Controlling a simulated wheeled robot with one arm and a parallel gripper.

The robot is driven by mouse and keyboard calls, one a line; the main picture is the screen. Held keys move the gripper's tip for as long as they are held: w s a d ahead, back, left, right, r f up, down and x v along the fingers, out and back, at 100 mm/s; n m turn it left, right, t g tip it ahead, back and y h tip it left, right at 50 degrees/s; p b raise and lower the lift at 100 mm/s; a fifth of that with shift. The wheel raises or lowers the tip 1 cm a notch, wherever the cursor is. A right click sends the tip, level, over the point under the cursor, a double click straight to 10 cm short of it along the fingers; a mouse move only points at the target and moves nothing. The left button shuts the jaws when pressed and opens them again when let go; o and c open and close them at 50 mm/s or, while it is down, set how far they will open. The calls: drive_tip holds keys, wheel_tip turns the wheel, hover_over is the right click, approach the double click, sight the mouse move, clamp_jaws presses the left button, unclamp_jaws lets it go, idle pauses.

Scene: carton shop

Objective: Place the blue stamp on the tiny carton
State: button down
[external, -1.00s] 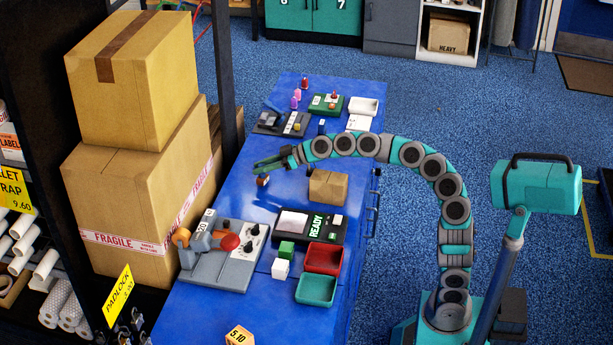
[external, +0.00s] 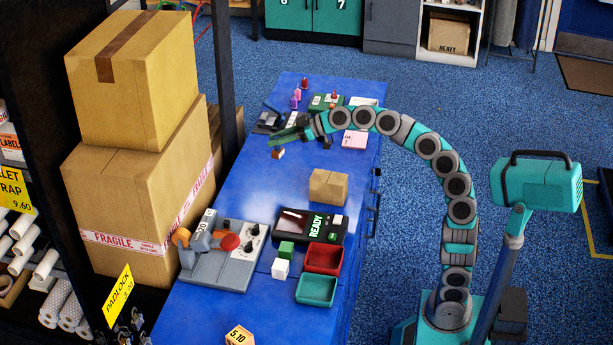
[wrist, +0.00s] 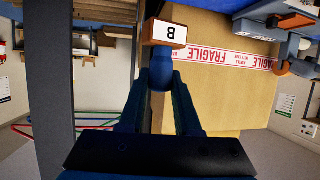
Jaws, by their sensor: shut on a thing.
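The blue stamp (wrist: 161,72) has a blue handle and a brown block with a white "B" label; in the external view its block (external: 278,153) shows small below the fingers. My gripper (external: 276,136) is shut on the blue handle, seen also in the wrist view (wrist: 161,88). The stamp appears held above the blue table, toward its far part. A small brown carton (external: 328,187), the only small carton I see on the table, sits closed near the middle, to the right of and nearer than the stamp. My gripper is apart from it.
The black READY device (external: 318,226), a grey machine with an orange arm (external: 222,252) and red and teal trays (external: 323,259) stand nearer. Small stamps (external: 296,101) and a pink pad (external: 355,140) are at the far end. Large FRAGILE cartons (external: 140,190) stand left.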

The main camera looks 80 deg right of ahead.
drive_tip(key=s+a+r+n+y, duration=0.1)
drive_tip(key=s+a, duration=0.1)
drive_tip(key=s, duration=0.9)
drive_tip(key=s+a+r+n+y+p, duration=0.1)
drive_tip(key=s+a, duration=0.2)
drive_tip(key=s, duration=0.8)
drive_tip(key=s+a+r+n+y, duration=0.1)
drive_tip(key=s+a, duration=0.1)
drive_tip(key=s, duration=0.8)
drive_tip(key=p, duration=0.1)
hover_over(329, 177)
drive_tip(key=f, duration=0.2)
drive_tip(key=shift+d+f+g, duration=0.1)
drive_tip(key=shift+f+g, duration=0.2)
drive_tip(key=shift+f, duration=1.4)
drive_tip(key=shift+f, duration=0.1)
drive_tip(key=shift+f, duration=0.1)
drive_tip(key=c, duration=0.6)
unclamp_jaws()
